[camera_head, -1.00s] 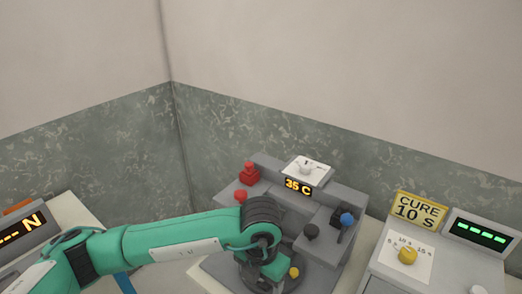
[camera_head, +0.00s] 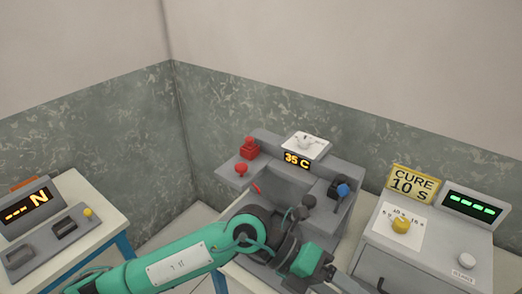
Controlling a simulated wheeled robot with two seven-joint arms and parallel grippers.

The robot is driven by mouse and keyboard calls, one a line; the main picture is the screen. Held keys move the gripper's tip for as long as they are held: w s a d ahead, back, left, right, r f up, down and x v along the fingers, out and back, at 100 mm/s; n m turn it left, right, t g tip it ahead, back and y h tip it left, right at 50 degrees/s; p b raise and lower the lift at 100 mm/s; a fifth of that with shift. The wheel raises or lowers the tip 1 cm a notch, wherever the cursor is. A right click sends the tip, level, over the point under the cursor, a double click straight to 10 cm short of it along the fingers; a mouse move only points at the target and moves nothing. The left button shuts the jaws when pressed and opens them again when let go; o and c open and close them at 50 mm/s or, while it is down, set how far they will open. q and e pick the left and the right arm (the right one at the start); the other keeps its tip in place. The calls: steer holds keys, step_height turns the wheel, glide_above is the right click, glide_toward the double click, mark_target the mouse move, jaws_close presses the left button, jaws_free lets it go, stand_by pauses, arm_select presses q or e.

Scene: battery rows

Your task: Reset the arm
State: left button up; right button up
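My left arm, green with dark joints, comes in from the lower left and crosses in front of the grey machine (camera_head: 330,165). Its wrist is low at the picture's bottom, in front of the machine's lower part. The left gripper's fingers cannot be made out there. The machine shows an orange "35 C" display, red knobs (camera_head: 250,148) on its left, and a blue-tipped knob (camera_head: 343,190) on its right. My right arm and gripper are not in view.
Walls close off the back.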

arm_select(q)
step_height(320, 180, up, 8)
steer(key=n+h, duration=0.2)
steer(key=h, duration=0.4)
steer(key=w+a+r+n+t+h, duration=0.5)
steer(key=w+r+n+t+h, duration=0.15)
steer(key=n+t, duration=0.35)
steer(key=w+a+f+n+t+y, duration=0.3)
steer(key=w+a+n+t+y, duration=0.6)
steer(key=n+t, duration=0.75)
steer(key=a+f+n+g+y, duration=0.4)
steer(key=a+f+n+y, duration=0.7)
steer(key=a+f+y, duration=0.4)
steer(key=s+a+f+n+g, duration=0.1)
steer(key=s+a+f+g, duration=0.4)
steer(key=s+f, duration=0.55)
steer(key=s+a+f+n+g, duration=0.2)
steer(key=s+a+f+g, duration=0.1)
steer(key=s+f+g, duration=0.7)
step_height(320, 180, down, 31)
steer(key=s, duration=0.1)
steer(key=s+a+f, duration=0.3)
steer(key=s+f, duration=1.6)
steer(key=shift+m, duration=0.45)
